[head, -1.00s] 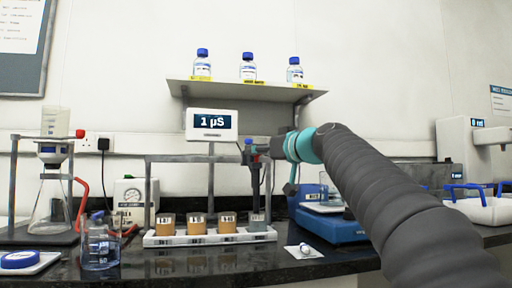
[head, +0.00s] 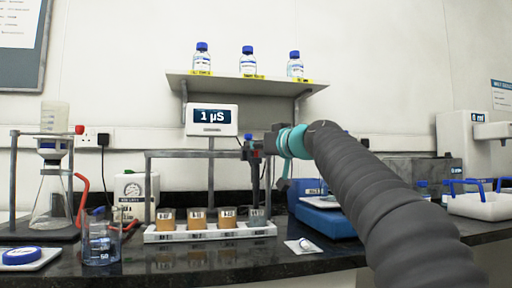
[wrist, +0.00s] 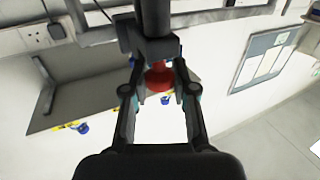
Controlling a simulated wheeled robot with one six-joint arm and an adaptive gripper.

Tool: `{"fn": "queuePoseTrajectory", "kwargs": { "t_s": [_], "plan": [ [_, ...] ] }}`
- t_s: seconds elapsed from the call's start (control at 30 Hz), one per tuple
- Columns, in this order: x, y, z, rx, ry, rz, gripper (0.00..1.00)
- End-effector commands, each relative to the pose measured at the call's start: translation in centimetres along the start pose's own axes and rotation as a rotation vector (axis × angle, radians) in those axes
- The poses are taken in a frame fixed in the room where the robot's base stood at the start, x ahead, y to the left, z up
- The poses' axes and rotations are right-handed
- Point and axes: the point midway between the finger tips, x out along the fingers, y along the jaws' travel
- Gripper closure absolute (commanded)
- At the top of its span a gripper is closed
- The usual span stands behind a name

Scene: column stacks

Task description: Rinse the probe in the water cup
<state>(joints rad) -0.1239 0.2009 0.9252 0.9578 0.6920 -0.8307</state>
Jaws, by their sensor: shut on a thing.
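The probe (head: 255,171) is a dark, upright stick. It stands above the clear water cup (head: 258,217), the rightmost cup in the white rack. Its lower end is at or just inside the cup's mouth; I cannot tell how deep. My gripper (head: 262,147) holds the probe by its upper part from the right. In the wrist view my gripper's fingers (wrist: 159,80) close around a red part (wrist: 158,76) below a dark block, seemingly the probe's head. The probe's lower end and the cup are not visible there.
Several amber sample cups (head: 197,217) stand left in the rack. A grey frame (head: 148,190) and meter display (head: 212,119) reading 1 µS are behind. A beaker (head: 101,240) stands left, a blue balance (head: 325,220) right, a small white pad (head: 304,246) in front.

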Motion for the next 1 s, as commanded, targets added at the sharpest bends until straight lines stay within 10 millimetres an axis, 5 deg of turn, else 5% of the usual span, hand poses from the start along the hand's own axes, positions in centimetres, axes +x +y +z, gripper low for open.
{"fn": "queuePoseTrajectory", "kwargs": {
  "t_s": [0.47,0.83,0.87,0.93,1.0],
  "plan": [
    [0.1,0.1,-6.1,0.000,0.001,0.001,1.00],
    [-0.1,0.0,-6.5,-0.001,0.007,0.003,1.00],
    [-0.1,0.0,-6.5,-0.001,0.008,0.003,0.66],
    [-0.1,0.0,-6.5,-0.001,0.007,0.003,0.49],
    [0.0,0.0,-6.4,-0.001,0.005,0.002,0.49]
  ]
}}
